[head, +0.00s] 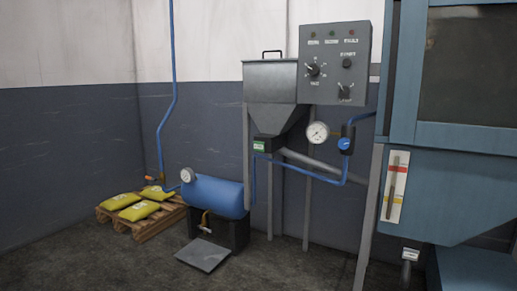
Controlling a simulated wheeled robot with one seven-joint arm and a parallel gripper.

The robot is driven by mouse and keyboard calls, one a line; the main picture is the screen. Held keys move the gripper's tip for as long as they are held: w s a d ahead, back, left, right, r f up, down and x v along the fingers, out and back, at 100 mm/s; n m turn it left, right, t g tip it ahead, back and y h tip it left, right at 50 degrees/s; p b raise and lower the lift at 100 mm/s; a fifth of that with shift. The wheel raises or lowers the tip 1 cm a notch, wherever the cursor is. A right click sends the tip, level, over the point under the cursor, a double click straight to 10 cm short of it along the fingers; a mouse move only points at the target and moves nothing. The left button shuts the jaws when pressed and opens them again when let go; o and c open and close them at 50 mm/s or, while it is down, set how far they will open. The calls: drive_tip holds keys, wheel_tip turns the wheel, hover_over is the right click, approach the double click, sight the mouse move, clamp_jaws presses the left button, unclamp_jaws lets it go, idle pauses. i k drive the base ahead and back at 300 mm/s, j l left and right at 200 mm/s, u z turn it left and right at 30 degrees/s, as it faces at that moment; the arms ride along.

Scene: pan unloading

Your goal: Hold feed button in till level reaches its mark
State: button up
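A grey control panel (334,62) hangs beside the hopper, with small lamps on top, knobs and a dark round control (347,63). Its labels are too small to read, so I cannot tell which control is the feed button. A green-labelled box (259,145) sits at the hopper's outlet. A tall level gauge (395,187) is on the front of the blue cabinet, with a red band above, a yellow band lower and a brownish column between its edges. The exact level against a mark is unclear. My gripper is not in view.
A metal hopper (270,82) stands on legs. A round dial (317,133) and blue hose are to its right. A blue tank (212,196), a grey plate (203,255) and a pallet (152,226) with yellow sacks (138,211) are on the floor. The blue cabinet (450,175) fills the right.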

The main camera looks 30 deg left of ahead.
sight(258, 146)
drive_tip(key=i+j+u, duration=0.15)
drive_tip(key=i+j, duration=1.6)
